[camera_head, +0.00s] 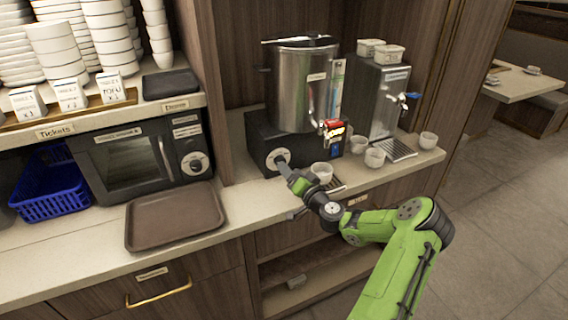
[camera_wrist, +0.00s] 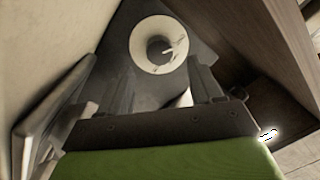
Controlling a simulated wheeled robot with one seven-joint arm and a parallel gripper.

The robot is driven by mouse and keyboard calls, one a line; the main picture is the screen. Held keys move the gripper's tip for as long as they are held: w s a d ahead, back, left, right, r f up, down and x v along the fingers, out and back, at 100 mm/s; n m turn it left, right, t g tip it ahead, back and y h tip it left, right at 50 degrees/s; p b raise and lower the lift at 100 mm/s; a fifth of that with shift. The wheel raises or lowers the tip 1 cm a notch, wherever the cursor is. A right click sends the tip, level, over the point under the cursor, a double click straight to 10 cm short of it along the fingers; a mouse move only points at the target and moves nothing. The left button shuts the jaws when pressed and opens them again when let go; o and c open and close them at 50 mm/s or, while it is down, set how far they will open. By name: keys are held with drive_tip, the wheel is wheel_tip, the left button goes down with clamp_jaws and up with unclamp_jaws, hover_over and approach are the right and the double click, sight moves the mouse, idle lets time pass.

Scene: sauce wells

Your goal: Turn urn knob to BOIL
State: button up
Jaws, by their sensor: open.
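The urn (camera_head: 303,88) is a tall steel cylinder on a black base (camera_head: 262,145) on the counter. Its knob (camera_head: 277,159) is at the left of the base front, partly behind my gripper. In the wrist view the knob (camera_wrist: 158,48) is a dark round grip with a pale pointer mark on a cream dial. My gripper (camera_head: 287,172) is just in front of the knob. In the wrist view its two dark fingers (camera_wrist: 161,80) are apart, one on each side below the dial. Nothing is between them; contact with the knob cannot be told. The BOIL label cannot be read.
Several white cups (camera_head: 375,157) stand right of my gripper, one close beside it (camera_head: 322,172). A red-handled tap (camera_head: 333,127) projects from the urn. A microwave (camera_head: 140,160) and a brown tray (camera_head: 173,218) are to the left. A second steel dispenser (camera_head: 376,95) stands right.

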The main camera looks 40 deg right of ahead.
drive_tip(key=x, duration=0.4)
drive_tip(key=shift+w+d, duration=0.1)
drive_tip(key=shift+w, duration=0.3)
drive_tip(key=c, duration=1.1)
